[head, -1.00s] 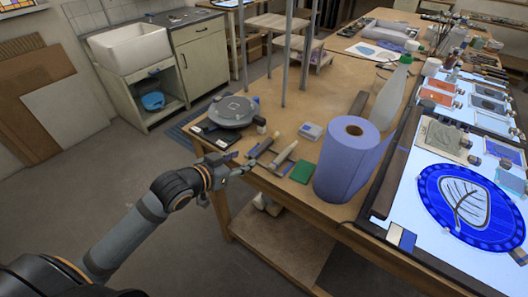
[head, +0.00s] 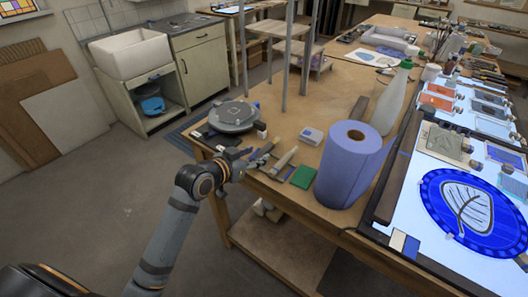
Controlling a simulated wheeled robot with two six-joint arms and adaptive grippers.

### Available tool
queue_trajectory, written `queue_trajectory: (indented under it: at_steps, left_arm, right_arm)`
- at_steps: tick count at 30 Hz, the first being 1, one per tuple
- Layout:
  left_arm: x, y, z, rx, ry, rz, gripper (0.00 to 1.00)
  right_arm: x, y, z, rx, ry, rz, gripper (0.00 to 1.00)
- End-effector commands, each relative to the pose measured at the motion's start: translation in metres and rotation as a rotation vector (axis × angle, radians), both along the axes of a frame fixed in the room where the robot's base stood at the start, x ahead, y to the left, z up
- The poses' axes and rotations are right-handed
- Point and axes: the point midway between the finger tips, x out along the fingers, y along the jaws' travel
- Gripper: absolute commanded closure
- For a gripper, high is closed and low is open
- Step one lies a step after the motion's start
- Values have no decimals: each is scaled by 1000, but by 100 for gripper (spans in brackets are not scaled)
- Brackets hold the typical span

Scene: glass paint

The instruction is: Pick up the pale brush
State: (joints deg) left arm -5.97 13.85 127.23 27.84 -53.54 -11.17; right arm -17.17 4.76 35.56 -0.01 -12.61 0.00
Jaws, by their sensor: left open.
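The pale brush seems to be the light, slim tool (head: 286,158) lying on the wooden table (head: 292,116) near its front left edge. It is small in the head view, so its bristles are hard to make out. My left gripper (head: 259,158) is open at the table edge, just left of this tool. Its fingers point right, towards the small tools. I cannot tell whether a finger touches any of them. My right gripper is out of view.
A grey round turntable (head: 232,115) is behind the gripper. A small white box (head: 312,135) lies farther back. A lit panel (head: 405,185) is at right.

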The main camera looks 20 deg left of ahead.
Motion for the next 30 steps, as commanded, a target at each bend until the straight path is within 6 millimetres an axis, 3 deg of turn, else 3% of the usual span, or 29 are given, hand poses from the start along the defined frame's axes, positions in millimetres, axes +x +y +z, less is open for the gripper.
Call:
queue_trajectory:
  at_steps: [6, 14, 25, 30]
  left_arm:
    - [32, -9, -12, -5, 1, 2, 53]
    - [37, -10, -16, -1, 0, 1, 53]
    - [36, -10, -16, -1, 0, 1, 100]
    - [36, -10, -15, -1, -1, 1, 100]
  right_arm:
    - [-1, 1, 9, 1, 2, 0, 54]
    - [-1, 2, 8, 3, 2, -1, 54]
    - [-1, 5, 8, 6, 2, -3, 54]
    - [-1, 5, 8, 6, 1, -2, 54]
